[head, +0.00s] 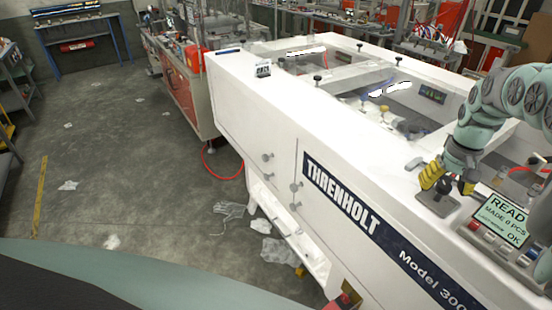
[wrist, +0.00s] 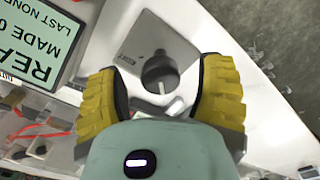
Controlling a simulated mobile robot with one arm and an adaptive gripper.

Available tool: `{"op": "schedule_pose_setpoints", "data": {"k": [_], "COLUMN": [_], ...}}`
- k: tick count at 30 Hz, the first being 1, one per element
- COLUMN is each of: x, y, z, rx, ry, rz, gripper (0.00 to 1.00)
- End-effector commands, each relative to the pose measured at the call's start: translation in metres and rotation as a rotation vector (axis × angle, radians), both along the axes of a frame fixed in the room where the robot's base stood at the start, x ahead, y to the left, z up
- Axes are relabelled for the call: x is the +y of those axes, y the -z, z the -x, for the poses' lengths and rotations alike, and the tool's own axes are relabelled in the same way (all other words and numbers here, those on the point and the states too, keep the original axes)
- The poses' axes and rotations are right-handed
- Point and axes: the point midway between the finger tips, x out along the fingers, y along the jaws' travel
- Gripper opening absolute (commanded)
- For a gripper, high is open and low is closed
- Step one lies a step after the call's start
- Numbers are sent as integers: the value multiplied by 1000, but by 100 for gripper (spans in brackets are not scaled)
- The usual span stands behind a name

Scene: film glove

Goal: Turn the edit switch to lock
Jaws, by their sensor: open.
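The edit switch is a dark round knob (wrist: 160,72) on a square grey plate (wrist: 143,42) in the wrist view. My gripper (head: 448,182) has yellow ribbed fingers and is open just above the knob. In the wrist view my gripper (wrist: 165,88) shows its fingers on either side of the knob, with clear gaps. I cannot tell whether they reach down to its height.
A green display (head: 504,220) beside the switch reads "MADE 0 PCS" and "OK". A row of buttons (head: 490,237) lies in front of it. The white machine (head: 235,95) has open bays behind the switch. A glove (head: 228,210) lies on the grey floor.

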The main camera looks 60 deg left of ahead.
Motion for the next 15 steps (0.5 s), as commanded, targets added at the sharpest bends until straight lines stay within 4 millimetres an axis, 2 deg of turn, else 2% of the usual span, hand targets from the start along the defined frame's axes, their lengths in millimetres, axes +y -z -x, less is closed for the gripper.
{"op": "schedule_pose_setpoints", "data": {"k": [8, 14, 15], "x": [0, -1, -1], "y": [-5, -32, -42], "z": [-1, -2, -3], "rx": [-1, -7, -8], "ry": [1, 2, 4], "rz": [0, 2, 0], "gripper": [68, 68, 68]}}
